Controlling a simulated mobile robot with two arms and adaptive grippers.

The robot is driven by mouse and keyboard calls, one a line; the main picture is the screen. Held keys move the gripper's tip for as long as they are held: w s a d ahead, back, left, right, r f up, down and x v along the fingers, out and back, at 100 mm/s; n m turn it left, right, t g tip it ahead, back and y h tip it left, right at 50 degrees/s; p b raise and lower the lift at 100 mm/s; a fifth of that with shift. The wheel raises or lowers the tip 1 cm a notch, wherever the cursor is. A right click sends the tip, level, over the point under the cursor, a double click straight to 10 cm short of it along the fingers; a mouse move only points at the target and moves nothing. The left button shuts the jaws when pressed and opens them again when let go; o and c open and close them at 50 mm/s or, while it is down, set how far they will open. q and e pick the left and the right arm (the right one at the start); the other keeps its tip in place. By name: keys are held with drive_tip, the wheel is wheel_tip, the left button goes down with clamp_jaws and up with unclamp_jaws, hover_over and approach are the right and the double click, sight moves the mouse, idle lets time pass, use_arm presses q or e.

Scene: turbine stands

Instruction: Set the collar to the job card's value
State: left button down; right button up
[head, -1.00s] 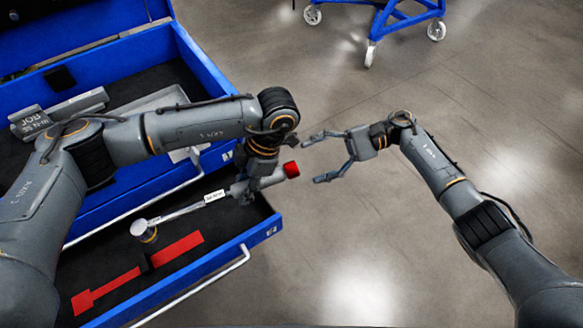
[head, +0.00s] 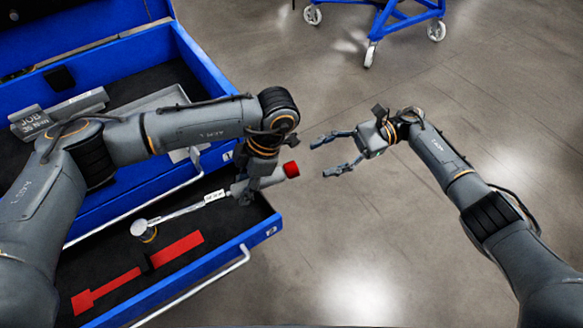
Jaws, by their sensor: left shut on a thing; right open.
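My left gripper (head: 250,188) is shut on a torque wrench (head: 188,211), around its grey handle above the open lower drawer. The wrench's red collar end (head: 291,169) sticks out to the right of the gripper. Its shaft runs left to a round head (head: 139,228). A small white label with unreadable marks sits on the shaft near the handle. My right gripper (head: 333,157) is open and empty, to the right of the red end and apart from it, its fingers pointing left.
The lower blue drawer (head: 262,236) has a dark liner with a red wrench-shaped cutout (head: 150,270). An upper drawer with a grey tray (head: 160,100) lies behind. A blue wheeled stand (head: 400,15) is at the top. The floor between is clear.

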sight(291, 170)
drive_tip(key=s+a+m, duration=0.2)
drive_tip(key=a+m, duration=0.3)
drive_tip(key=m, duration=0.4)
drive_tip(key=shift+a+f, duration=0.3)
drive_tip(key=shift+f, duration=0.05)
idle(0.3)
drive_tip(key=shift+c, duration=0.4)
clamp_jaws()
drive_tip(key=n, duration=0.5)
drive_tip(key=shift+o, duration=1.6)
unclamp_jaws()
